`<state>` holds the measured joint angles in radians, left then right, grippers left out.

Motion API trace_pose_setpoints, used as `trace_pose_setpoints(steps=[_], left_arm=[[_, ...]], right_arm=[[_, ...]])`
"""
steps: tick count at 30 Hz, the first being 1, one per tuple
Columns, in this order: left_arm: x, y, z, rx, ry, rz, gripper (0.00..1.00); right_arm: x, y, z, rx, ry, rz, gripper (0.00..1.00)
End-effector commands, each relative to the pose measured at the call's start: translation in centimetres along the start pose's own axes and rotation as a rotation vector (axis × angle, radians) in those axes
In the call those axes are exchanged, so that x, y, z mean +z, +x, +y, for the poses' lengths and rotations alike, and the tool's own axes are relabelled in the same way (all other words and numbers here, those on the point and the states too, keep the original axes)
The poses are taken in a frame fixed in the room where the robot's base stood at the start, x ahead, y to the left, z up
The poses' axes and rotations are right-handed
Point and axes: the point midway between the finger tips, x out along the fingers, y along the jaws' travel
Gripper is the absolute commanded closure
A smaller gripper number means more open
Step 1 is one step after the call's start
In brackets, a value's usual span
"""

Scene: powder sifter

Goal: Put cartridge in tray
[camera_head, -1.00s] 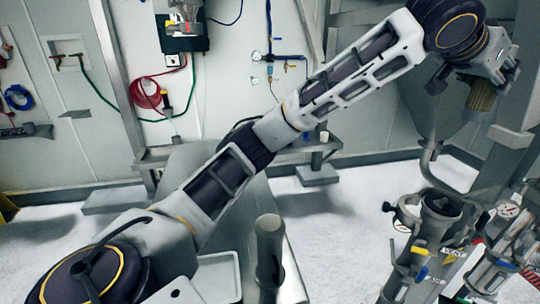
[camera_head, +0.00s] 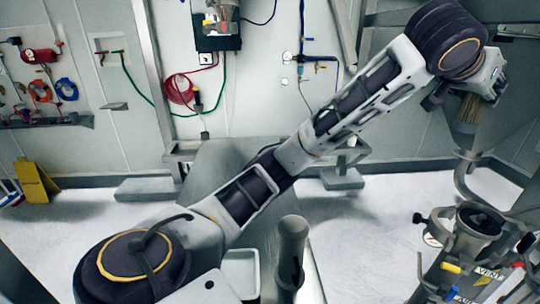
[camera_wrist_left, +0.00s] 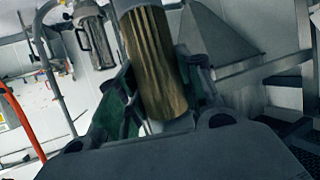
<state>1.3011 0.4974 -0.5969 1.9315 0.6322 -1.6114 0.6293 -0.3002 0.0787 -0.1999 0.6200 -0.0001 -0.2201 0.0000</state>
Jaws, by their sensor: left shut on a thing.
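The cartridge (camera_head: 470,108) is a brownish, ribbed cylinder at the upper right of the head view. My left gripper (camera_head: 467,95) is shut on it and holds it raised. In the left wrist view the cartridge (camera_wrist_left: 155,62) stands tilted between the two fingers of my left gripper (camera_wrist_left: 158,95), and its far end runs out of the picture. A pale, shallow tray (camera_head: 257,270) lies low in the middle of the head view, far from the cartridge and partly cut off by my arm. My right gripper is not in view.
A grey upright cylinder (camera_head: 292,250) stands beside the tray on a grey bench. A metal valve assembly (camera_head: 480,225) with clamps stands at lower right, below the cartridge. A yellow floor sign (camera_head: 36,180) stands far left. White floor between bench and valve assembly is clear.

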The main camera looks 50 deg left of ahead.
Motion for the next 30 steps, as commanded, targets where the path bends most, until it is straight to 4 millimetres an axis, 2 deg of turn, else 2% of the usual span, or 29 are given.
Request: trace_pose_setpoints(steps=[15, 30], left_arm=[[5.4, 2.2, -3.0, -0.065, -0.028, -0.002, 0.92], [10.9, 4.2, -5.0, -0.108, -0.045, -0.001, 0.92]], right_arm=[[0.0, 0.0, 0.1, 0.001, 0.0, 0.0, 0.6], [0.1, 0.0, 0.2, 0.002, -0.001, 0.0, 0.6]])
